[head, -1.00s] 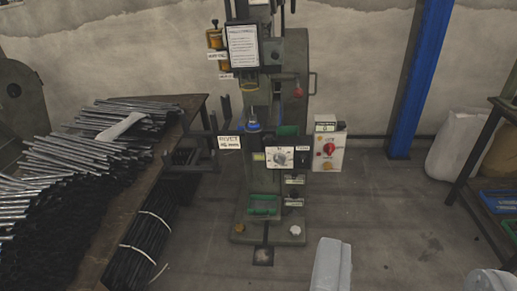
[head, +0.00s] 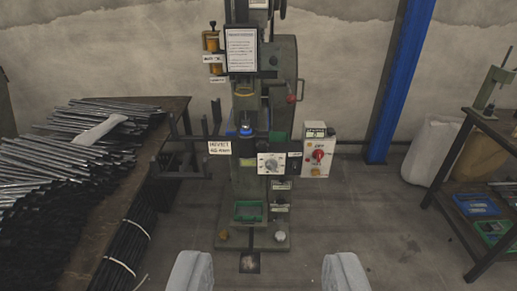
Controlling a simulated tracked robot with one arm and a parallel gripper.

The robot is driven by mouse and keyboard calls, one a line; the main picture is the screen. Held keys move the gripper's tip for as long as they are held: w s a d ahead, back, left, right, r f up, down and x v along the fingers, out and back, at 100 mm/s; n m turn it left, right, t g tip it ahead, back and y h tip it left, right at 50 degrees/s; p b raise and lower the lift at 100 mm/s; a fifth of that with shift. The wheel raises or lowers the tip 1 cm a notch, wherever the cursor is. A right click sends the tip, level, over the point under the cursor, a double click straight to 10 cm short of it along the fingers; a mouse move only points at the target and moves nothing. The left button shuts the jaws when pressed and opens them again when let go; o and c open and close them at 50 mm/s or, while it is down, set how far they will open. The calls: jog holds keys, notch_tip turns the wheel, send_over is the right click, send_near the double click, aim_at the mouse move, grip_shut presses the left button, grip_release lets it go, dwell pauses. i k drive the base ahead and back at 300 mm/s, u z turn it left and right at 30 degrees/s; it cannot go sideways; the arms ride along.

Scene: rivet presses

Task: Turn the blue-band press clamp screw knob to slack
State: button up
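The green-grey rivet press (head: 262,205) stands upright on the floor at the centre, some way ahead. A blue band (head: 246,131) shows around its tool at mid-height. A white panel with a round dial knob (head: 270,163) is on its front. A pale knob (head: 280,237) and a brass-coloured knob (head: 224,235) sit on its base. I cannot tell which knob is the clamp screw knob. My gripper (head: 268,273) is open and empty at the bottom edge, its two pale grey fingers wide apart, well short of the press and touching nothing.
A wooden table (head: 165,120) with metal rods stands left. A control box with a red knob (head: 318,154) is right of the press. A blue post (head: 403,80), white sacks (head: 430,150) and a table (head: 450,190) are farther right. Floor before the press is clear.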

aim_at(263, 146)
jog(key=u, duration=0.05)
jog(key=i, duration=1)
jog(key=z, duration=0.05)
